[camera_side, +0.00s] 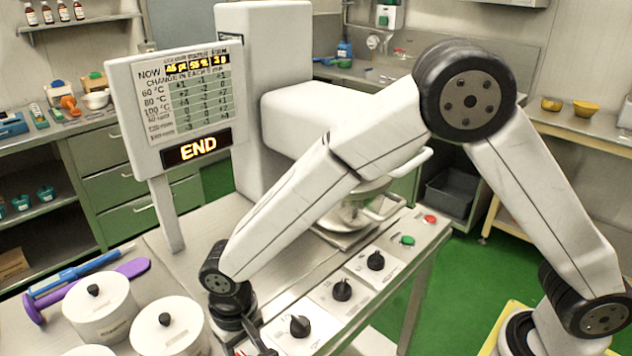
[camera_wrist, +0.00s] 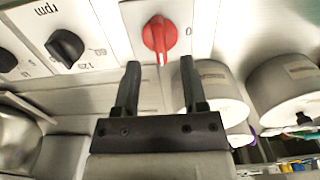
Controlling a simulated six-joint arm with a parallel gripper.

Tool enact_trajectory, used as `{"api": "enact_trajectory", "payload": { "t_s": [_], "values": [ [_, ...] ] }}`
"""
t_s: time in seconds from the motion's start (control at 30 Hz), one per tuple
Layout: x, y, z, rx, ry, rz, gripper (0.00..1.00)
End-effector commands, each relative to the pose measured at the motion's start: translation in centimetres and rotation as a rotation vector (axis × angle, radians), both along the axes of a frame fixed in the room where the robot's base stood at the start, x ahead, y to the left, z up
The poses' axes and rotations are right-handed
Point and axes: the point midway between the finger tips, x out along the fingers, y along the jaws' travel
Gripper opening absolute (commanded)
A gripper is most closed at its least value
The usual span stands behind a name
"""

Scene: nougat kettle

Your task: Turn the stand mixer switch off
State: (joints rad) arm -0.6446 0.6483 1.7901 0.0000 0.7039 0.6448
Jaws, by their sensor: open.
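A red rotary switch (camera_wrist: 160,37) shows in the wrist view on a pale plate of the control panel, with a "0" printed to its right. Its narrow grip runs up and down in the picture, with a pale mark near its lower end. My gripper (camera_wrist: 160,63) is open and empty, its two fingers either side of the switch's line and apparently short of it.
Black knobs (camera_side: 342,289) line the panel, with green (camera_side: 407,240) and red (camera_side: 430,219) buttons at its far end. White lidded canisters (camera_side: 168,325) stand close left of my gripper. A sign (camera_side: 190,95) reads "END". A purple spatula (camera_side: 75,292) lies behind the canisters.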

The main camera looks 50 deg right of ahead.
Motion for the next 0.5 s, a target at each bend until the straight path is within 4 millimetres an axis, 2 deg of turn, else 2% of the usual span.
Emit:
{"api": "enact_trajectory", "payload": {
  "t_s": [0.2, 0.5],
  "values": [
    [0.0, 0.0, -2.6, -0.001, 0.001, 0.000, 0.54],
    [0.0, 0.0, -4.2, 0.000, -0.001, 0.000, 0.54]
  ]
}}
